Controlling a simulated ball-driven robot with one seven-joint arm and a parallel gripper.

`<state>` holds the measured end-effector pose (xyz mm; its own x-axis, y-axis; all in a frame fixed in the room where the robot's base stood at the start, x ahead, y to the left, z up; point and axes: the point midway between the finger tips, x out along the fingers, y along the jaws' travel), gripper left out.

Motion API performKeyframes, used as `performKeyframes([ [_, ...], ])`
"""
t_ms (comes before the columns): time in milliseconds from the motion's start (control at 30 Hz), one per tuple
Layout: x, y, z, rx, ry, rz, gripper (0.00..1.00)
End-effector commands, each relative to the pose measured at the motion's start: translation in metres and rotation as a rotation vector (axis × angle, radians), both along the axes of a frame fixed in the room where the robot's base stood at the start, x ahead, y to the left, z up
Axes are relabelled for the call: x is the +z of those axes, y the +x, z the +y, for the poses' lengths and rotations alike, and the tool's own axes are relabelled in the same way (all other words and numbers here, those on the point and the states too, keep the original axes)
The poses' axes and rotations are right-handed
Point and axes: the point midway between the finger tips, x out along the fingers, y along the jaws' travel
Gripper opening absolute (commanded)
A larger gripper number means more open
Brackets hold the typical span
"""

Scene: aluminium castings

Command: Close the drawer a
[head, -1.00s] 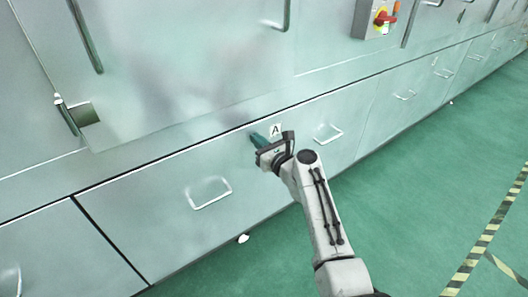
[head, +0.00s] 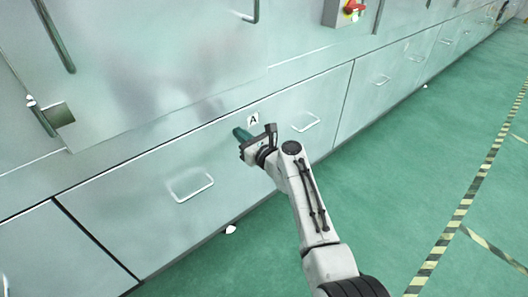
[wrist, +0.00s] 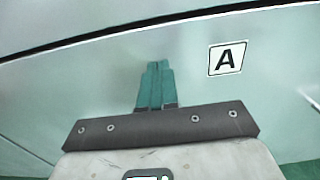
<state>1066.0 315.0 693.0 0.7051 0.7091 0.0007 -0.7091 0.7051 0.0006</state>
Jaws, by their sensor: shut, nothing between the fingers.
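Drawer a is the wide pale metal front (head: 140,195) with a white label "A" (head: 253,120) and two bar handles, left (head: 195,190) and right (head: 306,124). A dark seam runs along its top edge; it looks nearly flush, but I cannot tell whether it is fully in. My gripper (head: 238,133) is shut and empty, with its teal fingertips at the drawer face just left of the label, between the handles. In the wrist view the closed fingers (wrist: 155,75) point at the front (wrist: 90,90), left of the label (wrist: 227,58). Contact cannot be made out.
A large upper panel (head: 170,60) stands above the drawer. A red and yellow switch box (head: 343,12) is at the top. More drawer fronts (head: 385,85) continue right. Green floor (head: 400,170) is open at right, crossed by striped tape (head: 470,190).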

Motion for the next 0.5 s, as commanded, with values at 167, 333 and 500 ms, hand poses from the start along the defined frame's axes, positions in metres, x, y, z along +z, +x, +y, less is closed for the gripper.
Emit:
performKeyframes([
  [167,0.002,-0.014,-0.014,0.002,-0.002,0.002,0.0],
  [333,0.002,-0.031,-0.031,0.001,-0.002,0.004,0.0],
  [500,0.001,-0.051,-0.051,0.002,-0.002,0.004,0.0],
])
